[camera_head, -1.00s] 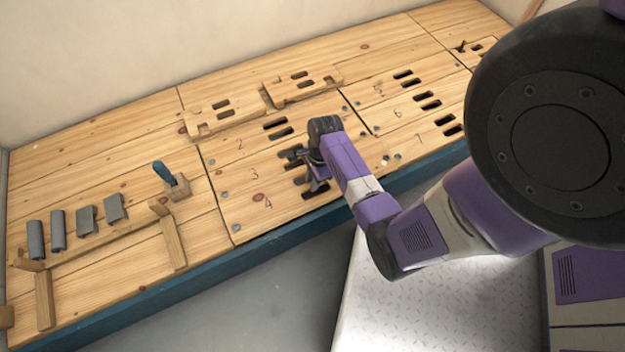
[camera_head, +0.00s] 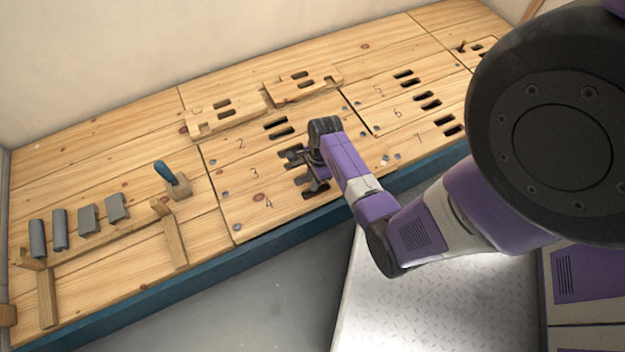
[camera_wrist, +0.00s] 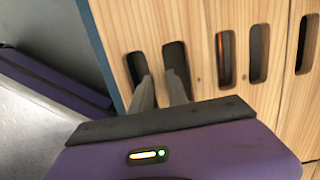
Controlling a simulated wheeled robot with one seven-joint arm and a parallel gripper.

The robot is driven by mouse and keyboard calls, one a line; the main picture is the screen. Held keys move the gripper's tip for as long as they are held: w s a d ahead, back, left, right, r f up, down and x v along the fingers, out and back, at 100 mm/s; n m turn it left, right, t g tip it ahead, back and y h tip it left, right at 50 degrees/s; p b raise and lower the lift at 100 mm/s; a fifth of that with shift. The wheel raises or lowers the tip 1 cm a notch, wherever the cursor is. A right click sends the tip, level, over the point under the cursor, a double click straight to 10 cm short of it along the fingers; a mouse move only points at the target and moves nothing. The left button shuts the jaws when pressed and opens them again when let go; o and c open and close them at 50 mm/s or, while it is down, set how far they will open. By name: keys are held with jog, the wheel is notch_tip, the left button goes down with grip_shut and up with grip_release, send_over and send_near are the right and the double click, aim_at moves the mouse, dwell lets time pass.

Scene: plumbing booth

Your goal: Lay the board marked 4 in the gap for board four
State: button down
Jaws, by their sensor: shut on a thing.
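The board marked 4 (camera_head: 245,219) lies at the front edge of the bench deck, beside the board marked 3 (camera_head: 232,183). It looks level with board 3, though my arm hides part of its right side. In the wrist view, board 4 (camera_wrist: 120,45) is at the left, along the dark front edge. My gripper (camera_head: 316,186) is at its slots. In the wrist view, the two fingers of my gripper (camera_wrist: 162,92) reach into its two slots and are shut on the wooden strip between them. The fingertips are hidden in the slots.
Two loose slotted boards (camera_head: 222,108) (camera_head: 303,84) lie on the deck behind board 2 (camera_head: 225,151). Boards 5, 6 and 7 (camera_head: 440,138) are at the right. A blue-handled tool (camera_head: 165,171) stands in a block at the left, near several grey pieces (camera_head: 60,230).

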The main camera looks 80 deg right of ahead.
jog(key=shift+f+b, duration=0.35)
jog(key=shift+f, duration=1.25)
dwell(0.9)
jog(key=c, duration=1.2)
grip_release()
jog(key=r+p, duration=0.1)
jog(key=r, duration=0.1)
jog(key=r+p, duration=0.1)
jog(key=r, duration=0.2)
jog(key=s+r+p, duration=0.1)
jog(key=r+p, duration=0.1)
jog(key=shift+d+r, duration=0.3)
jog(key=shift+d, duration=0.05)
